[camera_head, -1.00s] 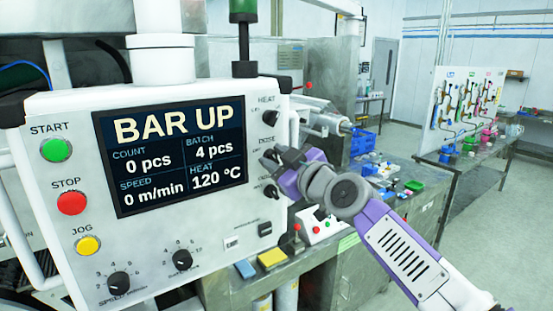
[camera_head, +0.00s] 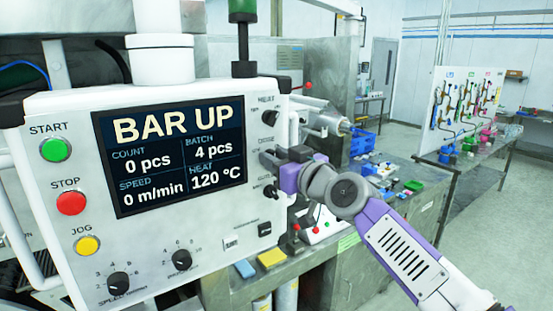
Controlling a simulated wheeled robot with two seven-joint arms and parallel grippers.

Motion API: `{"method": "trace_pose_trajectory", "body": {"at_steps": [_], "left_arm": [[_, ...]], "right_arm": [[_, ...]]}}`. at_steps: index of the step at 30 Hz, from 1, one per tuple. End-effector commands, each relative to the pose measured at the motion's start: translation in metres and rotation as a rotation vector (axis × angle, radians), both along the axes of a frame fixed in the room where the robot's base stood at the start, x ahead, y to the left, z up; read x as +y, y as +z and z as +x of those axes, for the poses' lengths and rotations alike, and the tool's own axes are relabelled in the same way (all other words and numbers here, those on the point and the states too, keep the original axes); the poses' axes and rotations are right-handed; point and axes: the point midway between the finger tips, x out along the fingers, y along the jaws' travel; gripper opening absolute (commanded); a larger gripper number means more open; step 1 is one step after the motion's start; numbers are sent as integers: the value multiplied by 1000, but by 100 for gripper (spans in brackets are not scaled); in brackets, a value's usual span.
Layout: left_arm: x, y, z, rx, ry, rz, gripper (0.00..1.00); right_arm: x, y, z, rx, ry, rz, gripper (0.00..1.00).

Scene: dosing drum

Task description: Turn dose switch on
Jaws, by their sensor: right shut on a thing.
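The white control panel (camera_head: 210,235) fills the left of the head view. Its screen (camera_head: 172,158) reads BAR UP, 0 pcs, batch 4 pcs, 0 m/min and heat 120 °C. A column of black rotary switches runs down the panel's right side: the heat switch (camera_head: 269,118) at the top, the dose switch in the middle, and another switch (camera_head: 270,191) below. My right gripper (camera_head: 269,157) is at the dose switch and shut on it. The fingers cover the switch, so its pointer direction is hidden. My left gripper is not in view.
Green start (camera_head: 56,150), red stop (camera_head: 71,203) and yellow jog (camera_head: 87,245) buttons line the panel's left side. Two black knobs (camera_head: 181,260) sit low on it. A metal bench (camera_head: 345,265) with small parts stands behind my right arm. The floor at right is clear.

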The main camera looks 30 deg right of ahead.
Motion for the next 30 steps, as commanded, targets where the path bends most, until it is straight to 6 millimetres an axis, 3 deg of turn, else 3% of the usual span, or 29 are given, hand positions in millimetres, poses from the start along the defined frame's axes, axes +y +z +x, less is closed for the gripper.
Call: {"method": "trace_pose_trajectory", "body": {"at_steps": [15, 30], "left_arm": [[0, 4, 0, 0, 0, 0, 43], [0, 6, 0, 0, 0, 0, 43]], "right_arm": [[-2, 0, 0, 33, 0, 435, 3], [-3, 0, 0, 45, -1, 601, 3]]}}
